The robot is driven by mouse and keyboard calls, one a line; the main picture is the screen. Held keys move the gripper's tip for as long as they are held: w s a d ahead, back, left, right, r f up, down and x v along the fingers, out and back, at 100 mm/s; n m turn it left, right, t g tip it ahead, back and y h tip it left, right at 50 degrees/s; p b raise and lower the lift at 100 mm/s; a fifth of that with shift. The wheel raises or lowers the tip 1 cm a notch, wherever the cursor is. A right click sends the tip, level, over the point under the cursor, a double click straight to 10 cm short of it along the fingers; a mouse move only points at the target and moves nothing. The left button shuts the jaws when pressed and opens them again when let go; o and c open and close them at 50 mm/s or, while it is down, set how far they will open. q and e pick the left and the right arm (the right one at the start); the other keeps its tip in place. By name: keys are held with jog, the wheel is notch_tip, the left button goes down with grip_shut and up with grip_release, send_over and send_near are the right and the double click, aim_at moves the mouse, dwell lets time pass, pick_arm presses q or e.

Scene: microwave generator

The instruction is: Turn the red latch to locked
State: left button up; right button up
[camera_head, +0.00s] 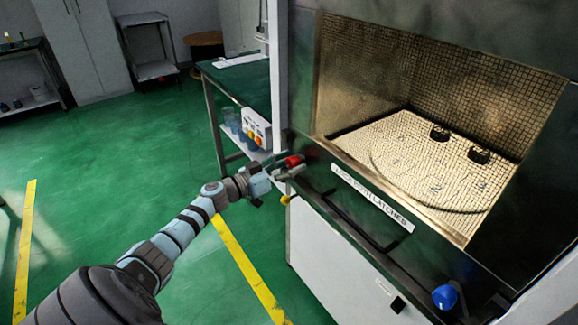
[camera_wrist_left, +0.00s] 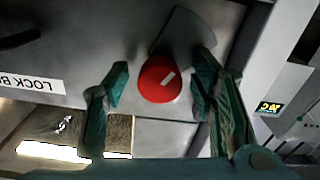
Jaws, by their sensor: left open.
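The red latch (camera_head: 292,161) sits on the left part of the dark front frame of the cabinet, below the open chamber. In the left wrist view it is a round red knob (camera_wrist_left: 160,79) with a pale mark, in front of a grey plate. My left gripper (camera_head: 270,180) is at the latch in the head view. In the wrist view its open fingers (camera_wrist_left: 158,88) stand on either side of the red knob, with a gap showing on both sides. The right gripper is not in view.
A white label (camera_head: 372,197) and a dark handle (camera_head: 350,220) lie right of the latch. A blue knob (camera_head: 445,296) is at the lower right. A green-topped table (camera_head: 240,80) stands behind. The green floor (camera_head: 110,150) at left is clear.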

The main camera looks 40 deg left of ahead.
pick_arm(q)
jog(key=shift+c, duration=0.3)
jog(key=c, duration=1.1)
jog(key=shift+m, duration=0.3)
jog(key=m, duration=0.2)
jog(key=shift+m+p, duration=0.3)
jog(key=shift+p, duration=0.1)
jog(key=m, duration=0.2)
jog(key=shift+m, duration=0.3)
jog(key=m, duration=0.5)
jog(key=m+b, duration=0.2)
jog(key=m, duration=0.5)
jog(key=shift+a, duration=0.1)
